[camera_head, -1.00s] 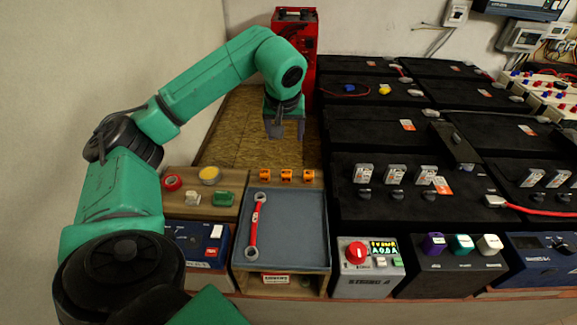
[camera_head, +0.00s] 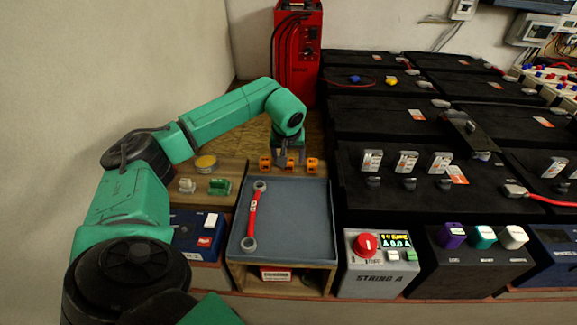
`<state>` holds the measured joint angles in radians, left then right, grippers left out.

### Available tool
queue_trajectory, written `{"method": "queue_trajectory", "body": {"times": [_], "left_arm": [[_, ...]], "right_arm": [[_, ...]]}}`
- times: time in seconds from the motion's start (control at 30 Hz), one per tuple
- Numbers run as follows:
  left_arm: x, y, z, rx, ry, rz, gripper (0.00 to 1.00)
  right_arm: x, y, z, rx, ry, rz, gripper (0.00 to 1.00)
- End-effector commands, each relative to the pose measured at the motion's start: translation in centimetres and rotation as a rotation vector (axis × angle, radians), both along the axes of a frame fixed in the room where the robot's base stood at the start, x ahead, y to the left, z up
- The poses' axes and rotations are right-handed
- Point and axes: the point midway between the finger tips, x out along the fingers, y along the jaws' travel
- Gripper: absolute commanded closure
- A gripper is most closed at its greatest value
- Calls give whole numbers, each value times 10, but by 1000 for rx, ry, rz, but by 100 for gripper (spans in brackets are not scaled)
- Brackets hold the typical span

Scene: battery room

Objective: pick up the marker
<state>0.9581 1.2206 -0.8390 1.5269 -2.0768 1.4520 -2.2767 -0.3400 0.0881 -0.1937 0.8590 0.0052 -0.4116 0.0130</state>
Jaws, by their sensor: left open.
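No pen-like marker can be made out. Three small orange pieces stand in a row behind the grey tray (camera_head: 300,225): a left one (camera_head: 265,164), a middle one (camera_head: 290,162) and a right one (camera_head: 313,165). I cannot tell whether one of them is the marker. My left gripper (camera_head: 289,157) points down with open fingers at the middle orange piece, partly covering it. I cannot tell whether the fingers touch it. My right gripper is not in view.
A red wrench (camera_head: 253,215) lies in the tray. A yellow-topped round tin (camera_head: 205,163), a green block (camera_head: 220,186) and a white block (camera_head: 187,185) sit left. A red cabinet (camera_head: 299,60) stands behind; black batteries (camera_head: 405,180) fill the right.

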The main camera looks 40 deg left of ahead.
Motion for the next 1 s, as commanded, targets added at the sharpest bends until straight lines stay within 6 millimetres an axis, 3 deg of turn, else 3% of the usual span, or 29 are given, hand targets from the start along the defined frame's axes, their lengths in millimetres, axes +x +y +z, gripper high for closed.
{"method": "queue_trajectory", "body": {"times": [0.13,0.33,0.37,0.5,0.57,0.87,1.0], "left_arm": [[7,5,-23,-1,1,0,25],[8,6,-24,0,-1,-1,25],[8,6,-24,0,-1,-1,29],[8,6,-24,-1,-1,0,82],[8,6,-24,-1,-1,0,100],[8,6,-22,0,-1,0,100],[9,6,-8,-1,-4,0,100]], "right_arm": [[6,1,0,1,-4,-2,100],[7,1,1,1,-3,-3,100],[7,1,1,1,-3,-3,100],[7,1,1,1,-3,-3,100],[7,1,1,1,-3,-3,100],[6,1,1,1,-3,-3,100],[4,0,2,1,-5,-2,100]]}}
